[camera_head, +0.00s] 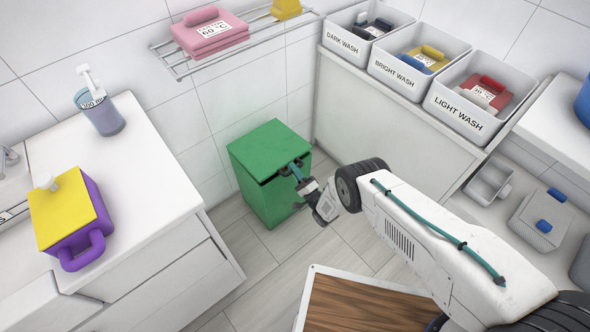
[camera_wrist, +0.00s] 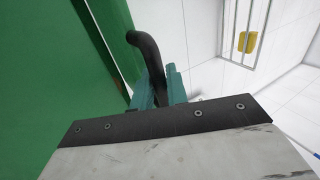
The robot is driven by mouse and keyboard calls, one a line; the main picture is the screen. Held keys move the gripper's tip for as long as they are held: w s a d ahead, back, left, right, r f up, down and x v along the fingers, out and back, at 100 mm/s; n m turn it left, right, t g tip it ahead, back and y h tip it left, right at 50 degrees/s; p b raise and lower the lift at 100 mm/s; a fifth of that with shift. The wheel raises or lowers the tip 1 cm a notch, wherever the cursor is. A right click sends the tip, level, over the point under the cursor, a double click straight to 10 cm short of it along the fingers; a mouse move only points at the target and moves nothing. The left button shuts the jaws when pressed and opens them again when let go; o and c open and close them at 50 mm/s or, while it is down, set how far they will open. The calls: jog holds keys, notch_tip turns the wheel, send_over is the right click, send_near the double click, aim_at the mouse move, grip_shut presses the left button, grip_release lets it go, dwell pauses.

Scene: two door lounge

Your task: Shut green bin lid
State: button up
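The green bin (camera_head: 272,202) stands on the floor against the tiled wall. Its green lid (camera_head: 265,148) lies over the top at a slight tilt, and a dark strip shows under its front edge; I cannot tell if it is fully down. My gripper (camera_head: 297,172) is at the lid's front right edge. In the wrist view, a dark curved handle (camera_wrist: 147,50) passes between the teal fingers of my gripper (camera_wrist: 158,92), which look closed on it. The green surface (camera_wrist: 50,70) fills the left of that view.
A counter on the left holds a yellow and purple container (camera_head: 70,215) and a soap dispenser (camera_head: 100,108). Labelled wash bins (camera_head: 465,118) stand on a white cabinet at right. A towel rack (camera_head: 180,65) hangs above. A wood-topped panel (camera_head: 355,305) is in front.

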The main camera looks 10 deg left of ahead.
jog(key=shift+o, duration=1.3)
jog(key=shift+s+a, duration=0.2)
jog(key=shift+a, duration=0.15)
jog(key=shift+w+d, duration=0.1)
jog(key=shift+d, duration=0.05)
jog(key=shift+w+d, duration=0.15)
